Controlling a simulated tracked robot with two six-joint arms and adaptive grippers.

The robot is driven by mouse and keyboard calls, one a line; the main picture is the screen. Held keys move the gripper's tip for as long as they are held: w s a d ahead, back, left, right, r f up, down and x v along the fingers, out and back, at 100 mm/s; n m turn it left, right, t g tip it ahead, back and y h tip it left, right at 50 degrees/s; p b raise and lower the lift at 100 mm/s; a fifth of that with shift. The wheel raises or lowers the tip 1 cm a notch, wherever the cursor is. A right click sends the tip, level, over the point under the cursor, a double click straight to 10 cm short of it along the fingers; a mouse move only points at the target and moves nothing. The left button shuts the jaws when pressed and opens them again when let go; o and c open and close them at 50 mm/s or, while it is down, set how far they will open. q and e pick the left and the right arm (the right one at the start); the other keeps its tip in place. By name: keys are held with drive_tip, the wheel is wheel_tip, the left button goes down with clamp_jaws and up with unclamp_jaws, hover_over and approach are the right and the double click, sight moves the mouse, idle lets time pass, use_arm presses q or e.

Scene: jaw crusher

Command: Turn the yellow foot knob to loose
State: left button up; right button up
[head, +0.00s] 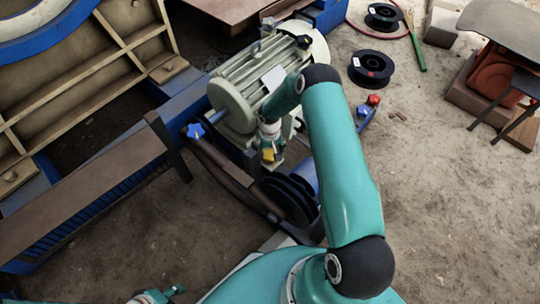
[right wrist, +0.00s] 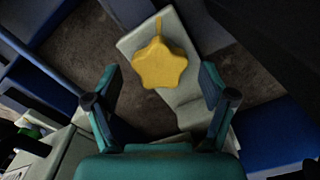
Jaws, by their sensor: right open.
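The yellow foot knob (head: 268,155) sits on a pale foot of the motor, just below my right gripper (head: 269,133) in the head view. In the right wrist view the knob (right wrist: 158,66) is a lobed star on a pale grey plate, with a thin yellow pointer towards the top of the picture. My right gripper (right wrist: 158,88) is open and empty. Its two fingers stand apart on either side of the knob, which appears beyond the tips; I see no contact. A small teal part of my left gripper (head: 155,296) shows at the bottom edge; its jaws are unclear.
The ribbed motor (head: 258,82) stands behind the knob. A blue star knob (head: 195,130) is to the left, and a red knob (head: 374,99) and another blue knob (head: 362,111) are to the right. Dark pulleys (head: 290,198) lie close below. Open dirt floor lies right.

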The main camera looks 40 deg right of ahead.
drive_tip(key=shift+f, duration=0.65)
drive_tip(key=c, duration=1.2)
drive_tip(key=shift+o, duration=0.3)
